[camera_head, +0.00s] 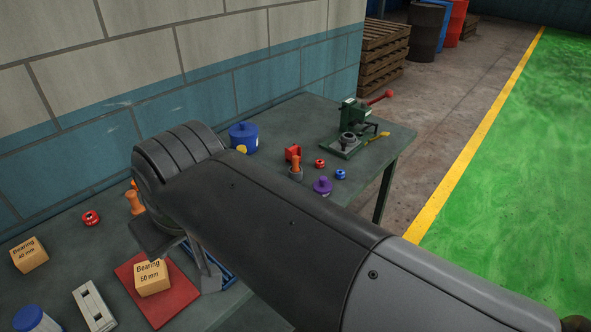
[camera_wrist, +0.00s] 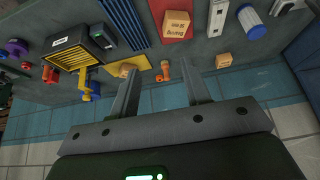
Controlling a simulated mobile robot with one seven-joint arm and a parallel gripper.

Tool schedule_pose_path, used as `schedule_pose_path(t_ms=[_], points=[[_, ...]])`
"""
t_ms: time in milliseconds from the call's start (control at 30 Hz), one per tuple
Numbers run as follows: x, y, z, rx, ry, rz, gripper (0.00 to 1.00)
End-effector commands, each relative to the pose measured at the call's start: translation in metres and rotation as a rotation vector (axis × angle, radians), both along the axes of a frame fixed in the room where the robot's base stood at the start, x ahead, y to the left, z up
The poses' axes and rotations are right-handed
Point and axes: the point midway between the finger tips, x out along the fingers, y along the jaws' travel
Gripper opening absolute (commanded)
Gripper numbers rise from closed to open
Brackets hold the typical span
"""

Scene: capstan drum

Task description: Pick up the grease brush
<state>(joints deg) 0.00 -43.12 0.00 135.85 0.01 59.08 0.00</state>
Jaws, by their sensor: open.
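An orange-handled item (camera_wrist: 160,77), seemingly the grease brush, shows between my fingertips in the wrist view, near the table's wall edge. Its lower end cannot be made out. It seems to be the orange piece (camera_head: 134,200) left of my arm in the head view, partly hidden by the arm. My gripper (camera_wrist: 163,82) is open, with nothing between its fingers that I can see it touching. The fingers point toward the table. In the head view my forearm hides much of the gripper. A second orange-handled item (camera_head: 296,165) stands further along the table.
Close by are a red ring (camera_head: 91,217), a Bearing 40 mm box (camera_head: 29,256), and a Bearing 50 mm box (camera_head: 151,278) on a red mat (camera_head: 187,305). The wall (camera_head: 100,150) borders the table.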

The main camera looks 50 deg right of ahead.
Motion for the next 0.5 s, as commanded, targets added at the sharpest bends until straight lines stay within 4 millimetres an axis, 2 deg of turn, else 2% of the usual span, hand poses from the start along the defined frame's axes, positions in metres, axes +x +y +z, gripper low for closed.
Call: schedule_pose_path(t_ms=[33, 100, 333, 500], points=[[0.001, 0.000, 0.024, 0.000, -0.008, 0.000, 0.43], [0.001, 0.000, 0.054, 0.000, -0.007, 0.000, 0.43], [0.001, 0.000, 0.133, 0.000, -0.003, 0.000, 0.43], [0.038, -0.023, 0.141, -0.023, -0.002, -0.099, 0.43]])
